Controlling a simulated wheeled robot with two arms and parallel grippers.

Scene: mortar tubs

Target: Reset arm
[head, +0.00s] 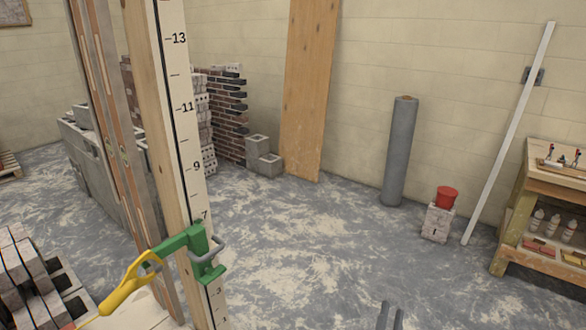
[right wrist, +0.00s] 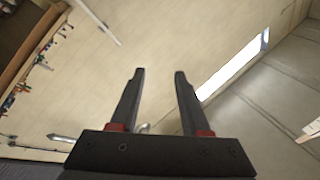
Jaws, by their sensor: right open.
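My right gripper (head: 390,316) shows at the bottom edge of the head view, with its dark fingers pointing up. In the right wrist view its two black fingers (right wrist: 157,95) stand apart with nothing between them. My left gripper is not in the head view.
A wooden post (head: 161,110) with a number scale and a green clamp (head: 185,243) stands close at left. Bricks (head: 30,275) lie at lower left. A workbench (head: 520,225) stands at right. The middle floor is clear.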

